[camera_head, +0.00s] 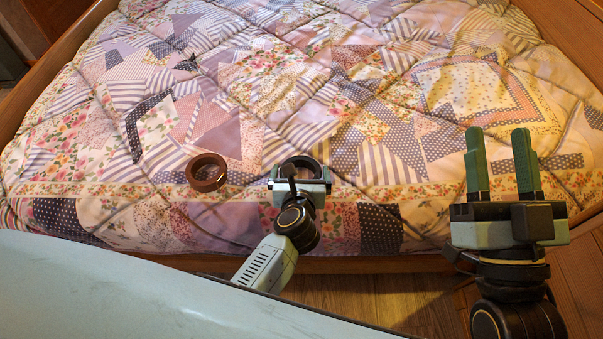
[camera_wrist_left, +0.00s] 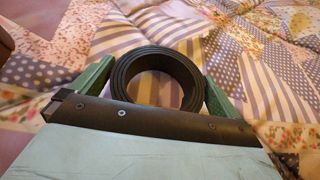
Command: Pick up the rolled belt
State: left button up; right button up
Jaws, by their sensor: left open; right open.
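Two rolled belts lie on the patchwork quilt. A black rolled belt (camera_head: 302,159) is at my left gripper (camera_head: 300,173), which is over the near part of the bed. In the left wrist view the black coil (camera_wrist_left: 194,88) sits between the two green fingers of the open left gripper (camera_wrist_left: 158,72). The gripper body hides its near side. I cannot tell whether the fingers touch it. A brown rolled belt (camera_head: 208,184) lies to the left, apart from the gripper. My right gripper (camera_head: 503,160) is open and empty, fingers upward, at the right.
The quilt (camera_head: 240,80) is puffy and uneven, with clear room behind both coils. A wooden bed frame (camera_head: 575,40) edges the bed. Wooden floor (camera_head: 370,297) shows in front.

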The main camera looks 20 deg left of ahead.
pick_arm(q)
jog(key=c, duration=0.9)
jog(key=shift+r, duration=0.1)
